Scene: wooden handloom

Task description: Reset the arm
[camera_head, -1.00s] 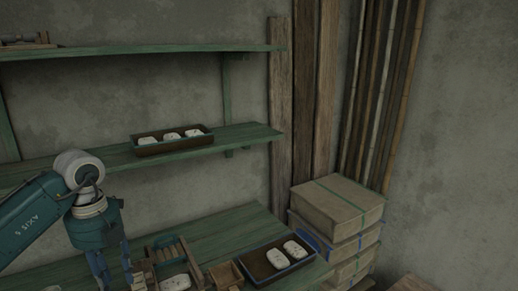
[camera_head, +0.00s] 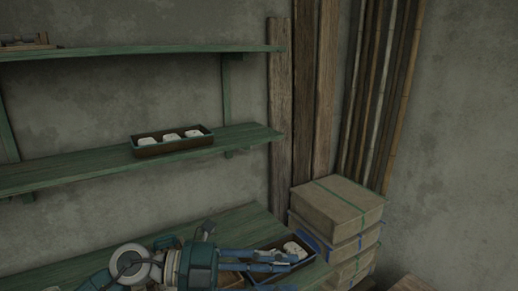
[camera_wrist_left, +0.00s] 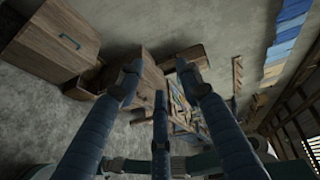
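My left gripper (camera_head: 285,262) is turned sideways low in the head view, its blue fingers pointing right above the lower green bench. In the left wrist view my left gripper (camera_wrist_left: 158,78) shows three blue fingers spread apart with nothing between them. The gripper and arm cover much of a dark tray on the bench, so only some white pieces (camera_head: 295,249) in it show. The wooden holders farther left on the bench are mostly hidden. My right gripper is not in view.
A dark tray (camera_head: 174,151) with three white pieces sits on the middle green shelf (camera_head: 70,171). An upper shelf (camera_head: 150,51) runs above it. Stacked boxes (camera_head: 336,208) stand right of the bench, with wooden poles (camera_head: 375,95) behind. A wooden cabinet (camera_wrist_left: 62,38) shows in the wrist view.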

